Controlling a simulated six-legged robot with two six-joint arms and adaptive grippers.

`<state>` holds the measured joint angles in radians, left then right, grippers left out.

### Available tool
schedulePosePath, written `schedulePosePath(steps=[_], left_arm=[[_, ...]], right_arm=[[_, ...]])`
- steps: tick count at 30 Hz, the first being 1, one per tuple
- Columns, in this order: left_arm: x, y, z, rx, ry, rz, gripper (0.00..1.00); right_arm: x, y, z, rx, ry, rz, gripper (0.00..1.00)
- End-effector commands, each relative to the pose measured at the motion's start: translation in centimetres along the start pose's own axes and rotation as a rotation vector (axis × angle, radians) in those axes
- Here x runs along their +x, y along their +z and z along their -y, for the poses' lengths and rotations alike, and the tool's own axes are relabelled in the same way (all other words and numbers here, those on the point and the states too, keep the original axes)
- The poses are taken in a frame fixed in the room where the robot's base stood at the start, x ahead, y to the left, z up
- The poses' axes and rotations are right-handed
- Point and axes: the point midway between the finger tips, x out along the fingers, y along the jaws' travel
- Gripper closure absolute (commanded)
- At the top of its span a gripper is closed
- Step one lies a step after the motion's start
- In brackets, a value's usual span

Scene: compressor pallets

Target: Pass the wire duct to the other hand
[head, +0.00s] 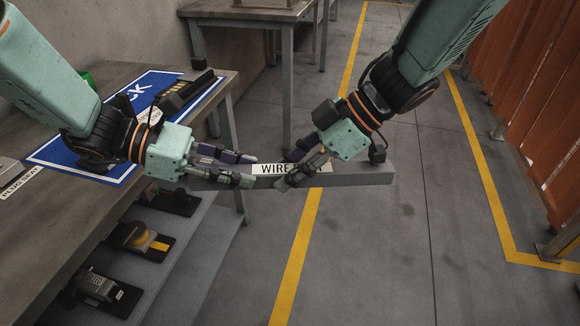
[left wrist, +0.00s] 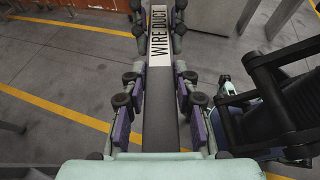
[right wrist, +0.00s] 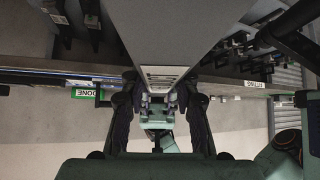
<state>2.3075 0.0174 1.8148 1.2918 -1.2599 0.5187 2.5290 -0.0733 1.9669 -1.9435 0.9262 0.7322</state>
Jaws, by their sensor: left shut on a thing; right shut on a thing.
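The wire duct (head: 358,174) is a long grey bar with a white label reading WIRE DUCT in the left wrist view (left wrist: 160,40). It is held level in the air, off the front edge of the table. My left gripper (head: 245,170) is shut on its left end. My right gripper (head: 290,168) is shut on it near the middle, at the label, and its fingers cover part of the lettering. The duct's right end sticks out past my right gripper. In the right wrist view the duct (right wrist: 168,35) runs between the fingers (right wrist: 160,110).
The table (head: 45,222) at left carries a blue sign mat (head: 75,152) with a dark item on it. A lower shelf (head: 195,240) holds several small devices. Another table (head: 250,12) stands behind. An orange-brown barrier (head: 530,100) is at right. The floor beneath the duct is clear.

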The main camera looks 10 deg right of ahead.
Motion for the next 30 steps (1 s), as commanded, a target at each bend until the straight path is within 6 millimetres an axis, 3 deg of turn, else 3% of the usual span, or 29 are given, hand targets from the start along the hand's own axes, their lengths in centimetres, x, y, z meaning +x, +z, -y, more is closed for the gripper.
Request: schedulePosePath(steps=[6, 7, 16, 25, 30], left_arm=[[0.0, 0.0, 0.0, 0.0, -0.001, 0.001, 1.0], [0.0, 0.0, 0.0, 0.0, -0.001, 0.001, 0.69], [0.0, 0.0, 0.0, 0.0, -0.001, 0.001, 0.44], [-0.1, 0.0, 0.0, 0.0, 0.0, 0.001, 0.44], [-1.5, 0.1, -0.1, 0.0, 0.004, 0.004, 0.44]], right_arm=[[0.0, 0.0, 0.0, -0.001, 0.001, 0.0, 1.0], [0.0, 0.0, -0.1, -0.001, 0.002, -0.001, 1.0], [0.0, 0.0, -0.1, -0.001, 0.001, -0.001, 1.0], [0.0, 0.0, 0.0, -0.001, 0.001, -0.001, 1.0], [0.0, 0.0, 0.0, -0.001, 0.001, -0.001, 1.0]])
